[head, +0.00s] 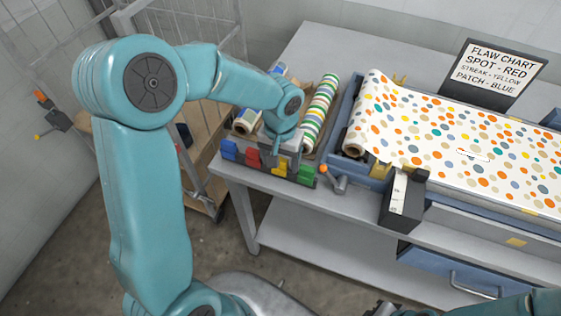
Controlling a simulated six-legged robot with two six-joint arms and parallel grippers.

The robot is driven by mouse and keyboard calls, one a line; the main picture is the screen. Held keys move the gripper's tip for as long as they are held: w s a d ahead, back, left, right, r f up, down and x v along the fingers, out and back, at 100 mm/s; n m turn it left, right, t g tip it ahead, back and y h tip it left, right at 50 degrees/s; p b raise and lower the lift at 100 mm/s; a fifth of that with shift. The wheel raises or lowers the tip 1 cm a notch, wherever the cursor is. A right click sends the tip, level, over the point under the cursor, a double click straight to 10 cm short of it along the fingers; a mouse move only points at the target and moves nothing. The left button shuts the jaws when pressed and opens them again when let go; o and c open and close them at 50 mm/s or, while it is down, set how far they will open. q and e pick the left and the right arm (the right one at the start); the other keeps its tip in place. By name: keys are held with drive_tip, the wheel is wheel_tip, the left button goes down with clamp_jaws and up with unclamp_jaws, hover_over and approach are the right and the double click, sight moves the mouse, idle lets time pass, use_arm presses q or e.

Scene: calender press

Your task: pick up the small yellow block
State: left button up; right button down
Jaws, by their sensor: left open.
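The small yellow block (279,171) is in a low holder at the left front edge of the table, between a red block (253,158) and a green block (306,175). Only part of the yellow block shows. My left gripper (281,160) is open and points down right over the yellow block, hiding its upper part. I cannot tell whether the fingers touch it. Part of my right arm shows at the bottom right, and what may be its gripper (385,309) is cut off by the bottom edge.
Blue blocks (229,149) are at the holder's left end. Patterned rolls (320,103) lie behind my left gripper. An orange-tipped lever (334,180) and a dark box with a white scale (399,200) are to the right. Spotted sheet (450,135) covers the press before a flaw chart (492,75).

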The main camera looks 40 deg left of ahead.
use_arm(q)
drive_tip(key=shift+s+d, duration=0.1)
drive_tip(key=shift+s, duration=0.15)
drive_tip(key=shift+w, duration=0.15)
drive_tip(key=c, duration=0.8)
drive_tip(key=shift+c, duration=1.4)
